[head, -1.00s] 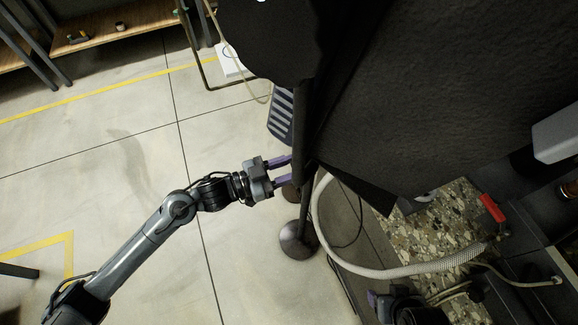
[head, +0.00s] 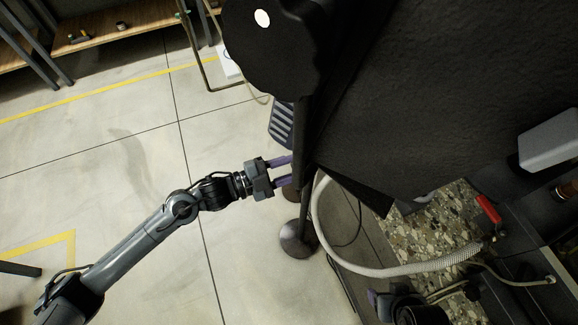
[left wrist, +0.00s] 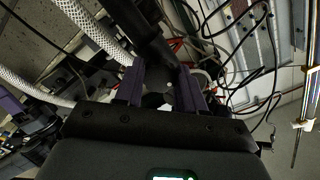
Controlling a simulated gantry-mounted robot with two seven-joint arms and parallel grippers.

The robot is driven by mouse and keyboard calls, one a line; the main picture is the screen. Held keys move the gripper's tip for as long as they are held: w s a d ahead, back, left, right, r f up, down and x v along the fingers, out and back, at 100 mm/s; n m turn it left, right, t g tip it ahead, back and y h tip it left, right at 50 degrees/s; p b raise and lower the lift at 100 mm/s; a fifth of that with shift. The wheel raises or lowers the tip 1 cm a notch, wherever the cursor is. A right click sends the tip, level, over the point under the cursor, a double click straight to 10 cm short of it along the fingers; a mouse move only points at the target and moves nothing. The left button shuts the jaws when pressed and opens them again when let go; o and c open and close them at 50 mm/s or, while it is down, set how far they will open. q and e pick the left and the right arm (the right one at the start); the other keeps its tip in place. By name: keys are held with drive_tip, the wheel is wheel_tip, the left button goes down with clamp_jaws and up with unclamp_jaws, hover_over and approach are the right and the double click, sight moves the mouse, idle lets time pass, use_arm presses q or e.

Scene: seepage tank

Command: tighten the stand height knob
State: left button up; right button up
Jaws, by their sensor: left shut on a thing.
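A thin dark stand pole (head: 302,205) rises from a round dark foot (head: 298,238) on the floor. My left gripper (head: 291,172) reaches it from the left, level and well above the foot. In the left wrist view its two purple fingers (left wrist: 160,88) close on a small dark piece, apparently the knob (left wrist: 168,86), beside the pole. The knob is mostly hidden by fingers and shadow.
A large dark lobed disc (head: 268,60) with a white dot and a big black sheet (head: 430,90) block the upper view. A pale ribbed hose (head: 390,271) curves past the pole. A red-handled valve (head: 487,208) is at right. The floor at left is open.

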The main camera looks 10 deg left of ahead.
use_arm(q)
drive_tip(key=shift+m+b, duration=0.4)
drive_tip(key=shift+m, duration=2.6)
drive_tip(key=o, duration=1.1)
drive_tip(key=shift+c, duration=0.2)
drive_tip(key=shift+a, duration=0.1)
drive_tip(key=p+v, duration=0.2)
drive_tip(key=v, duration=0.8)
drive_tip(key=shift+a+p, duration=0.3)
drive_tip(key=shift+p, duration=0.05)
drive_tip(key=shift+s, duration=0.15)
